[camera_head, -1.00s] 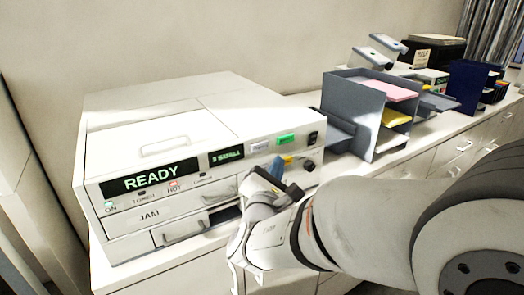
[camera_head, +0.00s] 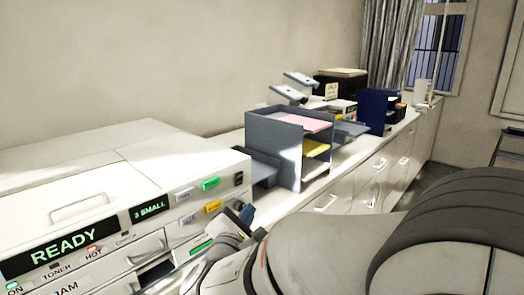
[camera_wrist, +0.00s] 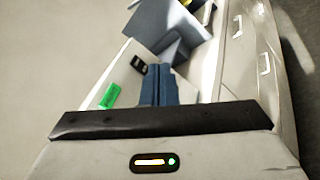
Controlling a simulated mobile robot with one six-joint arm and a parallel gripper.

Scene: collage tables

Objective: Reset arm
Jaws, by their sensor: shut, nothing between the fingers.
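My gripper shows in the wrist view as two blue fingers (camera_wrist: 159,84) pressed together, with nothing between them. In the head view its dark blue tip (camera_head: 246,213) is in front of the right end of the white printer, at the level of its front panel. I cannot tell the exact gap between them. My white arm reaches in from the lower right and hides part of the cabinet front.
The white printer (camera_head: 150,170) shows READY and 3 SMALL. White cabinets (camera_head: 372,185) run below the counter.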

